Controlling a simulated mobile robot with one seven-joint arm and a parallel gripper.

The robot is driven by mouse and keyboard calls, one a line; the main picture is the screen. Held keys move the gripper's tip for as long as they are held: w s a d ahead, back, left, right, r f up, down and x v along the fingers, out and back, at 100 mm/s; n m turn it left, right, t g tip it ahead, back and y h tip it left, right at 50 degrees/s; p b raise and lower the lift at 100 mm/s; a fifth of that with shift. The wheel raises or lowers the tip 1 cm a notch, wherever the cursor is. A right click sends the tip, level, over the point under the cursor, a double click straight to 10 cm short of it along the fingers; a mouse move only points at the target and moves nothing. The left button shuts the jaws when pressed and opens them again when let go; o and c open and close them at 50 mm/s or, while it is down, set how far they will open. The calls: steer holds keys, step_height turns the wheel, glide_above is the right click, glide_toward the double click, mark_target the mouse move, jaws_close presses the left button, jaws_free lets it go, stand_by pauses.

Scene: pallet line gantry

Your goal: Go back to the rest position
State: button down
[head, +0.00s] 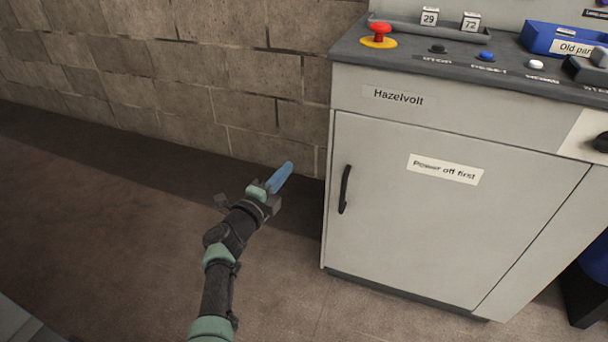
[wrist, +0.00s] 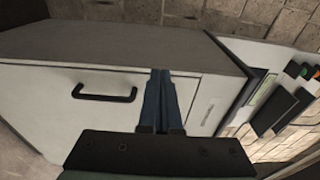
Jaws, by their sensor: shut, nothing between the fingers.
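My gripper (head: 283,176) is on the end of my raised arm, left of the grey cabinet (head: 390,245) in the head view. Its blue fingers are together with nothing between them. In the wrist view my gripper (wrist: 160,78) shows its two fingers side by side and touching, in front of a pale cabinet front with a dark handle (wrist: 104,93). In the head view my gripper is clear of the cabinet's side, with the block wall behind it.
The cabinet top carries a red mushroom button (head: 380,31), several small buttons, two number blocks and a blue bin (head: 556,40). The cabinet door has a black handle (head: 345,189). A block wall (head: 180,75) stands behind. The brown floor (head: 90,210) at left is clear.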

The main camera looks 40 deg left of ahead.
steer(key=shift+s+a+r+b, duration=0.1)
steer(key=shift+s+a, duration=0.15)
steer(key=shift+a, duration=0.2)
steer(key=shift+s+a+f+b, duration=0.1)
steer(key=shift+s+a, duration=0.15)
steer(key=shift+a, duration=0.2)
steer(key=shift+s+a+r+b, duration=0.1)
steer(key=shift+s+a, duration=0.15)
steer(key=shift+a, duration=0.2)
